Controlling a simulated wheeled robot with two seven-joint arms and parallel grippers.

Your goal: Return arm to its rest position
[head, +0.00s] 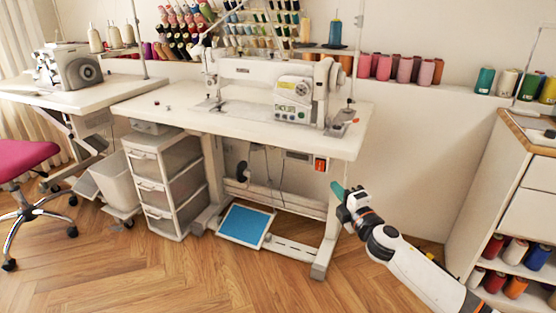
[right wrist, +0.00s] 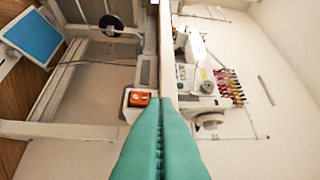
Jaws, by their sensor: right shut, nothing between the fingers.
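My right arm (head: 410,262) reaches in from the lower right of the head view. Its right gripper (head: 338,190) has green fingers and is in front of the sewing table's right end, below the tabletop. In the right wrist view the green fingers (right wrist: 161,140) lie together along their length with nothing between them. They point toward the table edge and an orange-red switch (right wrist: 139,98) under it. My left gripper is not in view.
A white sewing table (head: 250,122) carries a sewing machine (head: 270,85). A drawer unit (head: 165,185) and blue pedal (head: 245,225) are below. A shelf cabinet (head: 500,200) with thread spools stands right. Wooden floor is clear in front.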

